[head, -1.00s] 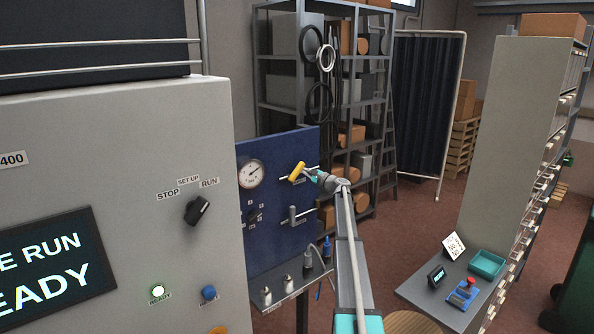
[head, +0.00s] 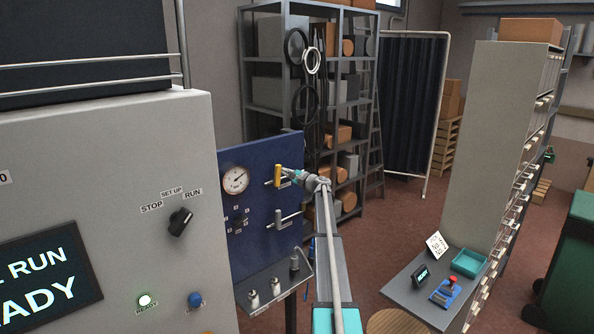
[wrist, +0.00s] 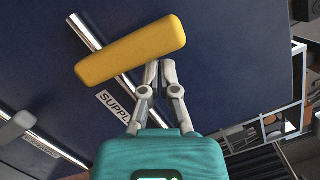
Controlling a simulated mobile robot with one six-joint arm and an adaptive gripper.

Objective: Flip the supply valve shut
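The supply valve has a yellow lever handle (head: 277,176) on the blue panel (head: 255,165). In the head view the handle stands about upright. In the wrist view the yellow handle (wrist: 130,50) lies at a steep angle across the silver pipe (wrist: 88,32), not quite square to it. A "SUPPLY" label (wrist: 115,108) sits by the pipe. My gripper (wrist: 161,64) is shut, its fingertips together and empty. The tips are right at the lower edge of the handle; I cannot tell if they touch. In the head view my gripper (head: 290,175) is just right of the handle.
A second valve with a grey handle (head: 278,218) is below on the panel. A pressure gauge (head: 235,179) is to the left. A small shelf with fittings (head: 272,287) juts out under the panel. The grey machine cabinet (head: 120,150) stands at left, shelving (head: 262,95) behind.

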